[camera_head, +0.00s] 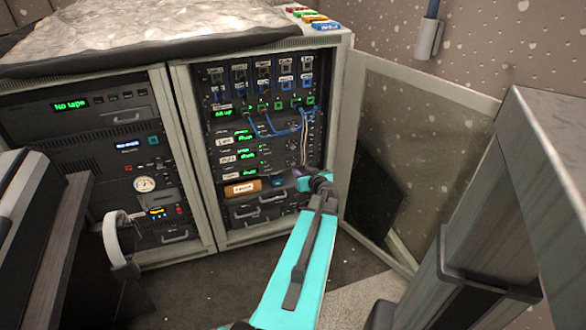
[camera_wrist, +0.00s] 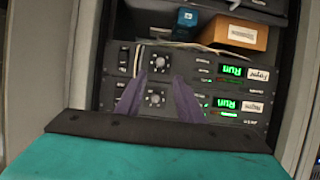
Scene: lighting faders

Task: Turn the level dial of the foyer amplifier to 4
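My gripper (camera_head: 312,182) is at the lower right of the open rack in the head view. In the wrist view its two purple fingers (camera_wrist: 159,66) are apart, with nothing between them that I can tell is held. The wrist picture appears upside down. An amplifier with a green "Run" display and a white label that seems to read Foyer (camera_wrist: 258,75) has a round dial (camera_wrist: 160,62) behind the gap between the fingertips. Contact with the dial and its setting cannot be told. A similar amplifier (camera_wrist: 236,117) with another dial (camera_wrist: 155,99) shows below it. The arm hides parts of the rack.
An orange-brown box (camera_wrist: 234,34) lies in the rack near the amplifiers. Blue cables (camera_head: 268,128) hang above them. The open glass door (camera_head: 425,140) stands right of my arm. A left rack (camera_head: 75,150) and a grey cabinet (camera_head: 555,140) flank the floor space.

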